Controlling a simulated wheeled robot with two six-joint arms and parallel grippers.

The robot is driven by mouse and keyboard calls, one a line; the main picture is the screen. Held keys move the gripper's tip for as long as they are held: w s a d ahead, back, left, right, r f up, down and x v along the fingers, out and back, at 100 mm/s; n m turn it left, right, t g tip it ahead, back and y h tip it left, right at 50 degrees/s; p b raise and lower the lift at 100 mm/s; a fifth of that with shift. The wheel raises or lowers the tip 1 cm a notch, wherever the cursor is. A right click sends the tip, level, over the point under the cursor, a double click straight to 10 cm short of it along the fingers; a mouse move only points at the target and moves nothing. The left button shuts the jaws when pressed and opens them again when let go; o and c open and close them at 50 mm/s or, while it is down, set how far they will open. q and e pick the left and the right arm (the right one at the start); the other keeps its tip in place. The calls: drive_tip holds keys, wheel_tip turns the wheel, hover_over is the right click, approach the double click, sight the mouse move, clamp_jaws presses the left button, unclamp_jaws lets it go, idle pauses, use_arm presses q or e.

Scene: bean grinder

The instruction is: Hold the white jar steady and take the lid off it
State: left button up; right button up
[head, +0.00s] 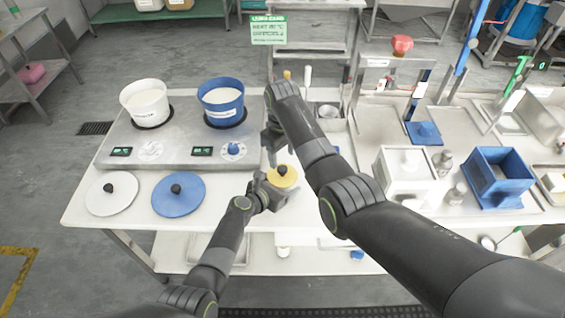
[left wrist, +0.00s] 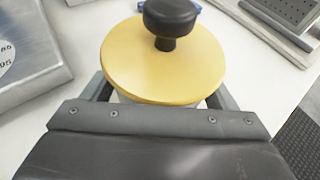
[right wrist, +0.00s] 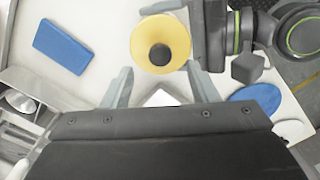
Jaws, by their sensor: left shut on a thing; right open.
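The white jar shows as a pale sliver under its yellow lid in the left wrist view (left wrist: 125,98). The yellow lid (head: 289,181) has a black knob (left wrist: 172,18) and sits on the jar; it also shows in the right wrist view (right wrist: 170,62). My left gripper (head: 268,188) is shut around the jar's body, below the lid. My right gripper (head: 275,142) is open and empty, just behind and above the lid; in the right wrist view its fingers (right wrist: 160,80) point toward the lid and knob. The arm and lid hide most of the jar.
A hotplate (head: 180,158) with a white pot (head: 146,104) and a blue pot (head: 221,107) stands at left. A white lid (head: 100,198) and a blue lid (head: 185,205) lie in front. A white box (head: 397,185) and a blue bin (head: 492,198) stand at right.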

sight(282, 168)
drive_tip(key=shift+f, duration=2.45)
clamp_jaws()
drive_tip(key=shift+r, duration=0.25)
drive_tip(key=shift+r, duration=0.9)
